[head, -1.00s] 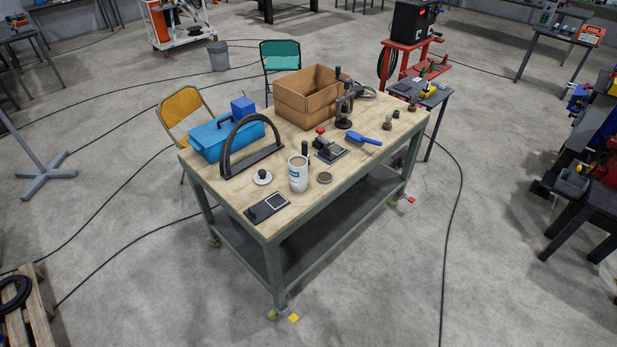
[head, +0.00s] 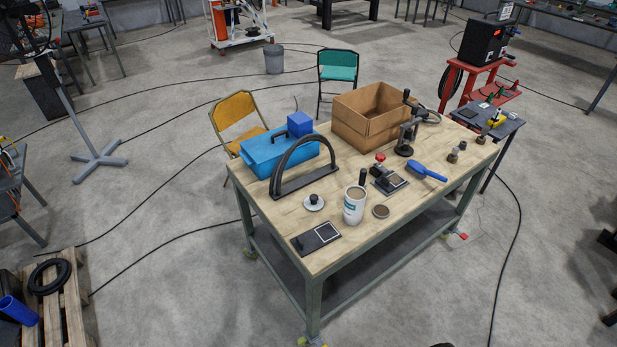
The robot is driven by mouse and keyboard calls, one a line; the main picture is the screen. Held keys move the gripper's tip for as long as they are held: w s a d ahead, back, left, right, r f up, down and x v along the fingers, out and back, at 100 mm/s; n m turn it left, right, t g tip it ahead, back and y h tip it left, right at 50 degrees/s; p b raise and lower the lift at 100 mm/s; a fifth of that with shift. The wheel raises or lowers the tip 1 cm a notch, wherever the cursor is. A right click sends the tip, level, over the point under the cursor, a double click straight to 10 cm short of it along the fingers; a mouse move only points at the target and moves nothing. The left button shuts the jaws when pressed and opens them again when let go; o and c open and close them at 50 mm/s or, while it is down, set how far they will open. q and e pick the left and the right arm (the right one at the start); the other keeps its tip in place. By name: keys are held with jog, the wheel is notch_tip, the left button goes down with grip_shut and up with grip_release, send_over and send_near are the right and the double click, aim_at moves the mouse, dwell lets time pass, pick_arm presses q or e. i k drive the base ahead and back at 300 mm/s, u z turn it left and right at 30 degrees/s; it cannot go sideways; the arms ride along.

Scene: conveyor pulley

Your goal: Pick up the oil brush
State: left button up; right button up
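A blue-handled brush (head: 427,170) lies on the wooden-topped workbench (head: 330,236), toward its right side. A white can (head: 354,205) stands upright near the front edge, with a black handle-like piece (head: 362,177) rising at its rim. I cannot tell for certain which of these is the oil brush. Neither of my grippers shows in the head view.
The bench also holds a blue toolbox (head: 285,152), a black arch (head: 300,170), a cardboard box (head: 370,117), a small press (head: 405,137) and a black flat plate (head: 316,238). Chairs stand behind it. A pallet (head: 62,295) lies left. Cables cross the open floor.

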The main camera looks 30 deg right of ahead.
aim_at(364, 172)
jog(key=u, duration=0.2)
jog(key=i, duration=1.4)
jog(key=z, duration=0.65)
